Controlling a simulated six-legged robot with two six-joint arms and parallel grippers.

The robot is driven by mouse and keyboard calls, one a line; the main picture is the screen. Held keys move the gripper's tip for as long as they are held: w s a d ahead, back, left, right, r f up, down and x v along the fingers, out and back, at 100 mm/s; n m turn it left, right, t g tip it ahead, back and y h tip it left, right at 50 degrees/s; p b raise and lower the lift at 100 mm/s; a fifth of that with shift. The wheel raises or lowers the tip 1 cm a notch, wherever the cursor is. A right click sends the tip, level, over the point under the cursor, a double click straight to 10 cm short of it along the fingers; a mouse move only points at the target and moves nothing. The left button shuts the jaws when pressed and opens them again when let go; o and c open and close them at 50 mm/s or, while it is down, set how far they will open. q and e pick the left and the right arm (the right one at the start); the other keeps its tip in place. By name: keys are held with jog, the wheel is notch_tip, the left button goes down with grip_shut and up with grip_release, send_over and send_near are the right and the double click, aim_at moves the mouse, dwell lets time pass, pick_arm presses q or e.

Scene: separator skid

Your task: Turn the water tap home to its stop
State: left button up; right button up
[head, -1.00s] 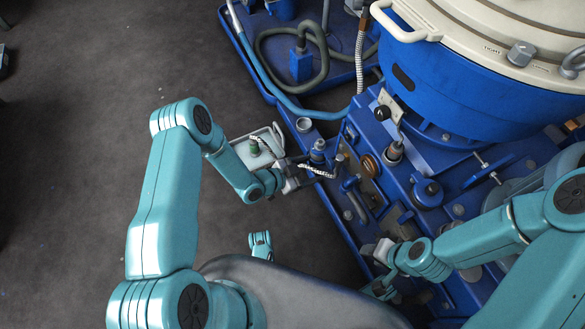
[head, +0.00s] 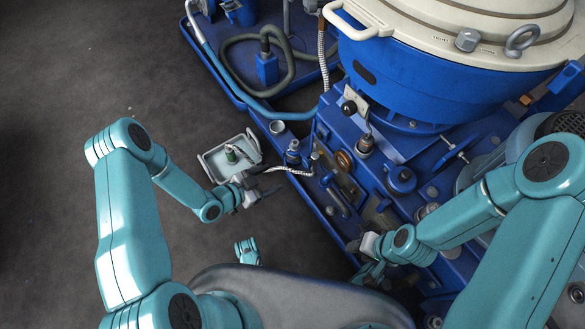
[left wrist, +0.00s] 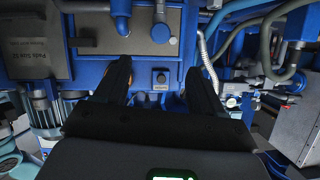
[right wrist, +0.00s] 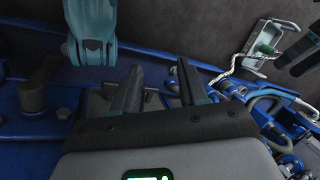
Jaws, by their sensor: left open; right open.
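I cannot tell for certain which fitting is the water tap. A blue fitting with a dark top (head: 292,153) stands upright on the skid's near-left edge in the head view, with a braided hose (head: 290,170) beside it. My left gripper (head: 268,190) is open and empty, just left of the skid edge and below that fitting. In the left wrist view its spread fingers (left wrist: 160,82) face a blue panel with a small dark knob (left wrist: 161,77). My right gripper (head: 358,246) is over the skid's near edge; the right wrist view shows its fingers (right wrist: 160,88) apart and empty.
A grey tray (head: 213,172) holding a green-banded item (head: 232,153) is left of the skid. The big blue separator bowl (head: 430,80) rises behind. Floor at left is clear.

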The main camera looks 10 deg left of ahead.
pick_arm(q)
jog(key=b+x, duration=0.6)
jog(key=x, duration=1)
jog(key=shift+f, duration=0.15)
pick_arm(e)
jog(key=w+f+t, duration=0.1)
jog(key=w+f, duration=0.3)
jog(key=f, duration=0.2)
jog(key=shift+w+d+f+t, duration=0.2)
jog(key=shift+w+d+t, duration=0.15)
jog(key=shift+d+t, duration=0.1)
pick_arm(q)
jog(key=c, duration=1)
jog(key=shift+m+y, duration=0.3)
jog(key=shift+m, duration=0.2)
jog(key=shift+a, duration=0.1)
jog(key=o, duration=1)
